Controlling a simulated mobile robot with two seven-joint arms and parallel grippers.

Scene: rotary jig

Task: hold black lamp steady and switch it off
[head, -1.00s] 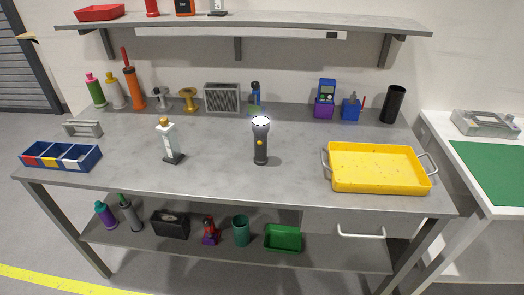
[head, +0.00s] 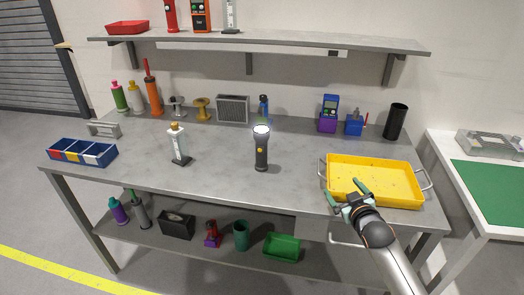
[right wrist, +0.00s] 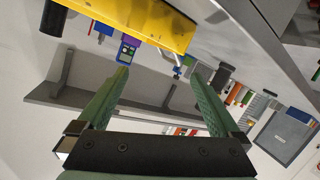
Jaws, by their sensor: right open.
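The black lamp (head: 261,150) is a dark flashlight standing upright near the middle of the bench. Its top lens glows white, and an orange-yellow button shows on its front. My right gripper (head: 346,192) is open and empty at the front edge of the yellow tray, right of the lamp and apart from it. In the right wrist view its two green fingers (right wrist: 158,84) are spread wide with nothing between them. I cannot pick out the lamp surely in that view. My left gripper is not in view.
The yellow tray (head: 347,165) with side handles takes up the bench's right part. A white-and-black bottle-like object (head: 178,145) stands left of the lamp. A blue divided bin (head: 111,158) sits at far left. Bench surface around the lamp is clear. A shelf (head: 285,41) hangs above.

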